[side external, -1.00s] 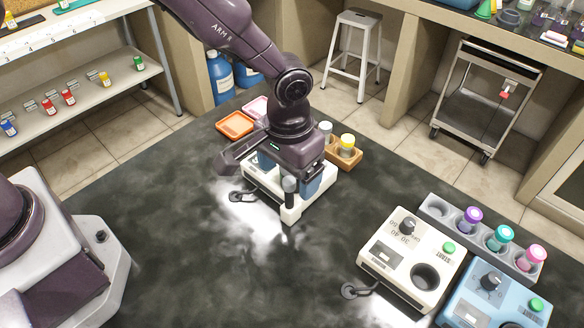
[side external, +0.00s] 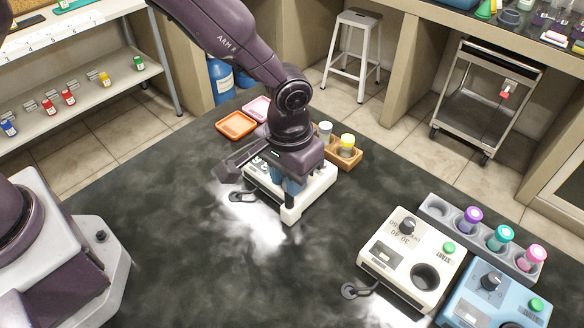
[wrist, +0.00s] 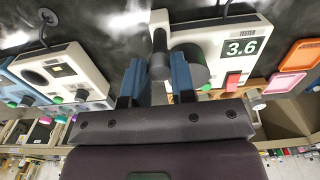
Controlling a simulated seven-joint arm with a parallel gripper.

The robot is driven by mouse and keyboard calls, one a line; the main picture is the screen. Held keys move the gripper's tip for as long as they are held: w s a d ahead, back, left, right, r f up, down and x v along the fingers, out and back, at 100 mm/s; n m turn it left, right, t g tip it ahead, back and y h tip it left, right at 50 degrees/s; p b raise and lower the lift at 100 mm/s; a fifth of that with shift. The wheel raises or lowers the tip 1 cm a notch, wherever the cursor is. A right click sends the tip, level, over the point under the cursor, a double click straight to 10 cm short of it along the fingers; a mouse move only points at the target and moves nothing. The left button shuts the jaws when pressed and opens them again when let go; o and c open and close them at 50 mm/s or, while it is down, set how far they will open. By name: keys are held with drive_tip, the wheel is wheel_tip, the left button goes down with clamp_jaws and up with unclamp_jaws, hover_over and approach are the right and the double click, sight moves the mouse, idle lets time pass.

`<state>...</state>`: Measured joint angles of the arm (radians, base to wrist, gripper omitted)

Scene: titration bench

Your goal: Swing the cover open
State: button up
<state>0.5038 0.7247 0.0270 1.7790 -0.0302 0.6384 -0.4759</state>
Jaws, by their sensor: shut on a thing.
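The white tester (side external: 312,200) stands under my gripper (side external: 291,187) in the side view, which hides much of it. In the wrist view the tester (wrist: 218,37) has a display reading 3.6 and a red button (wrist: 233,81). A round grey cover (wrist: 193,56) lies on its left part, with a dark upright handle (wrist: 160,58) at its left side. My gripper, also in the wrist view (wrist: 158,72), has its two blue fingers on either side of this handle and is shut on it. How far the cover stands open cannot be told.
A white device (side external: 410,258) and a blue device (side external: 495,300) stand to the right, beside a grey rack (side external: 437,208) of capped vials. Orange (side external: 235,125) and pink trays and a wooden vial holder (side external: 348,160) sit behind the tester.

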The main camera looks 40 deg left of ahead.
drive_tip(key=n, duration=1.1)
drive_tip(key=shift+n, duration=0.4)
drive_tip(key=n, duration=1.2)
drive_tip(key=o, duration=1.3)
